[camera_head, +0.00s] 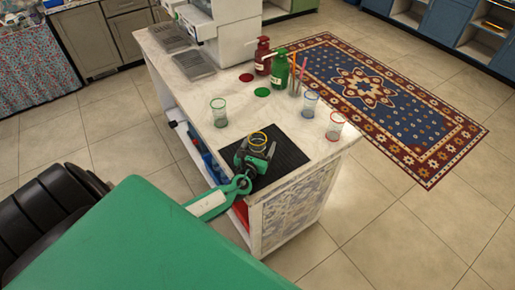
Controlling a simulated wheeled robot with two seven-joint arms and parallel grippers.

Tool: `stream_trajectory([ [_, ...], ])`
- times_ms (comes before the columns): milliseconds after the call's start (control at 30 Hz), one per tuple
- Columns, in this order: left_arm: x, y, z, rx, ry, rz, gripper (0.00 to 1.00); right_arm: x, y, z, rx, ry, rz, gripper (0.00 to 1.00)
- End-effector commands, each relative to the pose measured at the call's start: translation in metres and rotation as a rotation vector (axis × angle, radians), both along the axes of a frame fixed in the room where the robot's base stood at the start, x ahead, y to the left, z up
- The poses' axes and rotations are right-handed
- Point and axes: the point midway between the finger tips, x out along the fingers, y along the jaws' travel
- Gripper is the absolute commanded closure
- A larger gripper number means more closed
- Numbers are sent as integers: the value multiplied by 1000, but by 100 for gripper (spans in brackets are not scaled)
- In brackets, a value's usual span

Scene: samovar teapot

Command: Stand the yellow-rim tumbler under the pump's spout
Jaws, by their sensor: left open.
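The yellow-rim tumbler (257,139) is at the near end of the white counter, by the black mat (289,153). My left gripper (254,158) is open right in front of it and hides its lower part; I cannot tell whether the fingers touch it. A red pump bottle (263,58) and a green pump bottle (280,71) stand farther back, their spouts pointing left. A red disc (246,77) and a green disc (262,92) lie on the counter near them. My right gripper is not in view.
A green-rim tumbler (219,113) stands left, a blue-rim tumbler (310,105) and a red-rim tumbler (335,127) near the right edge. A holder with sticks (296,84) stands beside the green bottle. A white machine (226,35) is at the back. The counter's middle is clear.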

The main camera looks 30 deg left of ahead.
Motion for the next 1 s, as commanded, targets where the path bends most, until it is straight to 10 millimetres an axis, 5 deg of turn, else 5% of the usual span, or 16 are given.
stream_trajectory([
  [200,1,0,-1,0,1,0,24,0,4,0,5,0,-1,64],
  [500,0,0,0,0,0,0,76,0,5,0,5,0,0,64],
  [767,0,0,1,0,0,0,77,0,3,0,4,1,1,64],
  [1000,1,0,22,-2,-3,0,77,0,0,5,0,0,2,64],
])
